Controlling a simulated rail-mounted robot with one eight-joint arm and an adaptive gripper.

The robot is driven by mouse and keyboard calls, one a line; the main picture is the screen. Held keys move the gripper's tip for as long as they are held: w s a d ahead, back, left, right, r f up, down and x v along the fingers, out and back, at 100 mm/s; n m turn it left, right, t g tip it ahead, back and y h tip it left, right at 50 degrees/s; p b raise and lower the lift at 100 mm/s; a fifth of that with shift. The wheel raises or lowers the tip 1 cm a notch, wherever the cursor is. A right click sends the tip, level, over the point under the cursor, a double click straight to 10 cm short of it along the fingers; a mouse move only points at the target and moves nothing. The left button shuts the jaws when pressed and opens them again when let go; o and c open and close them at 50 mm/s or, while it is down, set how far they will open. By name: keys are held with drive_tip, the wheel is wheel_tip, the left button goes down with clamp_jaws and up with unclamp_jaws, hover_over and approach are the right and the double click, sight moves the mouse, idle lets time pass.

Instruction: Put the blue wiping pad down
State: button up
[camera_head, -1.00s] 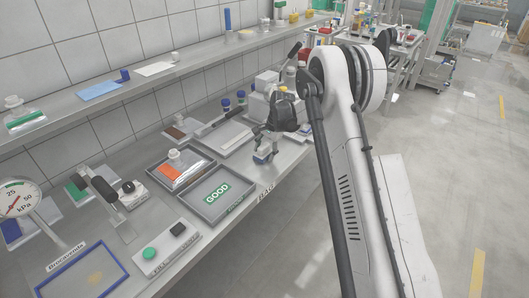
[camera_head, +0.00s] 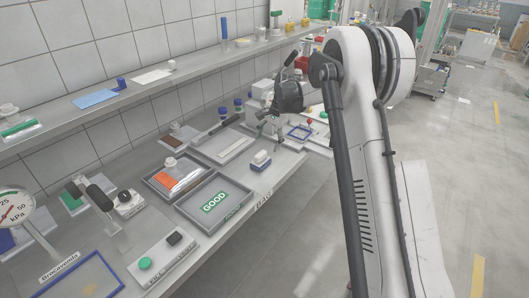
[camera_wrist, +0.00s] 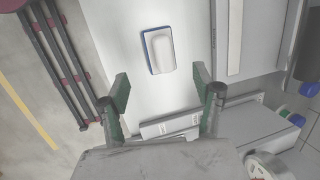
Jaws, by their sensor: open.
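The blue wiping pad (camera_head: 261,160), with a white grip on top and a blue lower edge, rests on the grey bench near its front edge, right of the GOOD tray (camera_head: 222,212). In the wrist view the pad (camera_wrist: 160,50) lies flat, apart from the fingers, just beyond the gap between them. My gripper (camera_head: 268,134) is above and slightly behind the pad in the head view. In the wrist view my gripper (camera_wrist: 161,84) shows its two green fingers spread apart with nothing between them.
A tray with an orange-labelled item (camera_head: 178,180) sits left of the GOOD tray. A flat grey plate (camera_head: 222,144) lies behind the pad. Bare bench surrounds the pad.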

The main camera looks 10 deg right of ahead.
drive_tip(key=s+a+r+n+t+h, duration=0.1)
drive_tip(key=s+a+r+n+t, duration=0.2)
drive_tip(key=s+r, duration=1.7)
drive_tip(key=s+f+n+t+h, duration=0.1)
drive_tip(key=s+n, duration=0.6)
drive_tip(key=s, duration=1.9)
drive_tip(key=shift+d+f+t+h, duration=0.15)
drive_tip(key=shift+f+t+h, duration=0.25)
drive_tip(key=shift+f+t, duration=0.65)
drive_tip(key=shift+r, duration=0.15)
wheel_tip(320, 180, down, 5)
drive_tip(key=b, duration=0.5)
drive_tip(key=shift+r, duration=0.1)
